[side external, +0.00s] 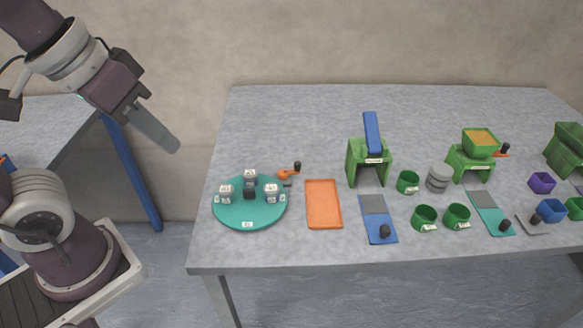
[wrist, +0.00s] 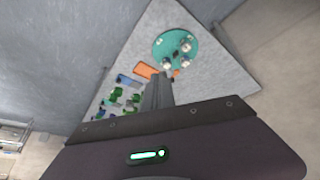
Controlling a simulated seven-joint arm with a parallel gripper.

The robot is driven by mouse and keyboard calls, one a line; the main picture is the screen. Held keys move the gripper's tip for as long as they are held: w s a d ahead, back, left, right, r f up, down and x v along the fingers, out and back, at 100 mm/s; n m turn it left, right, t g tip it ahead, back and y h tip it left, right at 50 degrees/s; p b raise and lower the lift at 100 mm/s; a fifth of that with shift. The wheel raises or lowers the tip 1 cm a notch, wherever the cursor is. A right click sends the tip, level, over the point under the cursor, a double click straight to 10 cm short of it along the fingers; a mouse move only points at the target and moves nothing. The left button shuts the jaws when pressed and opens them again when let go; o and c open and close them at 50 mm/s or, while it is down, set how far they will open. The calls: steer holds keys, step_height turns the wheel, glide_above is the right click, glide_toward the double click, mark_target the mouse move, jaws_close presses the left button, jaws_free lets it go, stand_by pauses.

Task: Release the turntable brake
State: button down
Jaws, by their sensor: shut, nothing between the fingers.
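The turntable (side external: 249,215) is a flat teal disc at the left end of the grey table, with several small white-labelled grey items standing on it. It also shows near the top of the wrist view (wrist: 160,52). An orange lever with a black knob (side external: 290,171) sits at the disc's back right edge; I take it for the brake. In the wrist view the orange part (wrist: 176,73) is small, partly close behind my fingers. My gripper (side external: 172,143) is shut and empty, high in the air left of the table and well apart from the turntable and lever.
An orange tray (side external: 324,204) lies just right of the turntable. Further right are a green stand with a blue top (side external: 369,160), a blue pad with a black knob (side external: 379,220), green cups (side external: 425,218) and a green hopper (side external: 480,144). The table's back left is clear.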

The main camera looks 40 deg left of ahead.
steer(key=w+d+f+n+y, duration=0.1)
steer(key=w+d+f+n, duration=0.1)
steer(key=w+f, duration=0.5)
steer(key=w+d+f+n+g+y, duration=0.1)
steer(key=w+f+n, duration=0.3)
steer(key=w, duration=1.1)
step_height(320, 180, down, 3)
steer(key=shift+d+f+g+y, duration=0.1)
steer(key=shift+d+g+y, duration=0.2)
steer(key=shift+d+y, duration=0.4)
steer(key=shift+w, duration=0.1)
steer(key=x, duration=1)
steer(key=shift+f, duration=0.2)
steer(key=shift+w+a+r, duration=0.1)
steer(key=shift+w+a, duration=0.7)
steer(key=shift+w, duration=0.3)
steer(key=shift+w+a, duration=0.3)
steer(key=shift+w, duration=0.1)
